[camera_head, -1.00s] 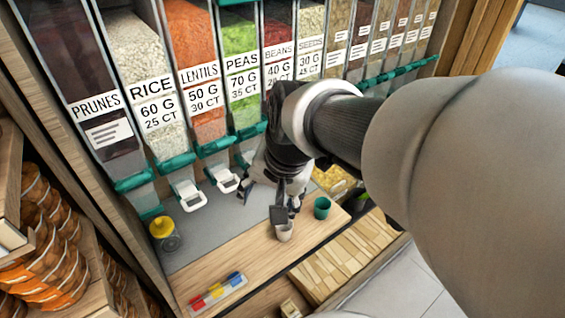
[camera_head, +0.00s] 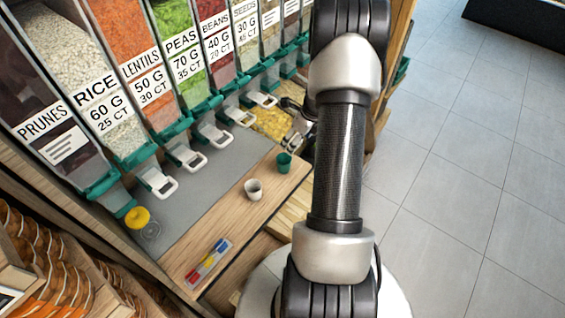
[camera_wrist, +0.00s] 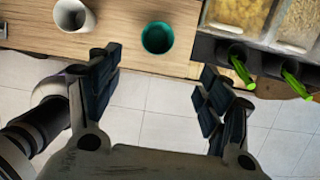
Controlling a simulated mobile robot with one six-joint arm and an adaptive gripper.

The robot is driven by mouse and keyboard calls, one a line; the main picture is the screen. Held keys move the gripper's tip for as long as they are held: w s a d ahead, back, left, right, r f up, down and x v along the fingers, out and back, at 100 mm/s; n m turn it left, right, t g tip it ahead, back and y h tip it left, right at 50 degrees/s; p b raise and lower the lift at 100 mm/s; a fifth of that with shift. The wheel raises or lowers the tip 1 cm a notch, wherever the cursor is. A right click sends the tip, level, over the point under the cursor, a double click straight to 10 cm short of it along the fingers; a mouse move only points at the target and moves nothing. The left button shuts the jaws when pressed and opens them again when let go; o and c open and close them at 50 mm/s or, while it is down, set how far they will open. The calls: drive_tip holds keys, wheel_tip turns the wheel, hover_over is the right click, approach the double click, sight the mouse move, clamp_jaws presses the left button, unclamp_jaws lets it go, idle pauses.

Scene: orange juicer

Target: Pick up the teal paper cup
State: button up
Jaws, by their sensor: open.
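The teal paper cup (camera_head: 284,162) stands upright on the wooden counter (camera_head: 215,215), near its right end in the head view. In the wrist view the teal cup (camera_wrist: 157,38) shows from above, beyond my gripper (camera_wrist: 158,92). The two fingers are wide apart and empty, with the cup ahead of the gap and not between them. A white paper cup (camera_head: 253,189) stands on the counter, to the left of the teal one; it also shows in the wrist view (camera_wrist: 75,15).
Dispensers with white handles (camera_head: 213,135) line the back of the counter. A yellow-lidded jar (camera_head: 140,220) and a tray of coloured items (camera_head: 207,262) are on the left. Bins of yellow food (camera_wrist: 240,22) and green-handled scoops (camera_wrist: 242,70) lie right of the teal cup. Floor is open on the right.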

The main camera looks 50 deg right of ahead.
drive_tip(key=b, duration=0.3)
approach(284, 159)
drive_tip(key=a+f, duration=0.1)
drive_tip(key=a, duration=0.1)
drive_tip(key=b+x, duration=0.2)
drive_tip(key=x, duration=0.3)
drive_tip(key=shift+f+b, duration=0.35)
drive_tip(key=shift+b, duration=0.05)
drive_tip(key=shift+r, duration=0.1)
drive_tip(key=shift+c, duration=0.3)
drive_tip(key=c, duration=0.7)
